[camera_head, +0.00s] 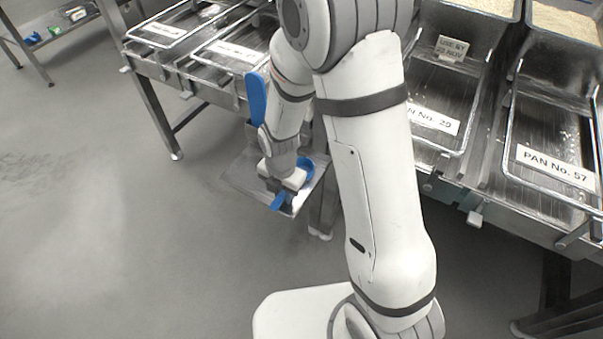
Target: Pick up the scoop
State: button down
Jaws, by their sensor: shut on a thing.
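My gripper (279,189) is low at the side of the metal bench, over a small metal shelf (240,178). It is shut on a blue scoop (278,202), part of which shows just below the fingers. More blue, with a curved edge, shows to the right behind the gripper; I cannot tell for certain whether it is the same piece. The gripper and my arm hide much of the scoop. I cannot tell whether the scoop touches the shelf.
A blue upright paddle-like piece (256,98) stands behind my wrist. Metal pans line the bench, one labelled PAN No. 57 (565,172). Pans of grain (566,22) sit at the back right. The floor (90,200) to the left is clear.

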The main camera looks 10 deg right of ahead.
notch_tip(320, 180, up, 16)
jog(key=p, duration=0.7)
dwell(0.4)
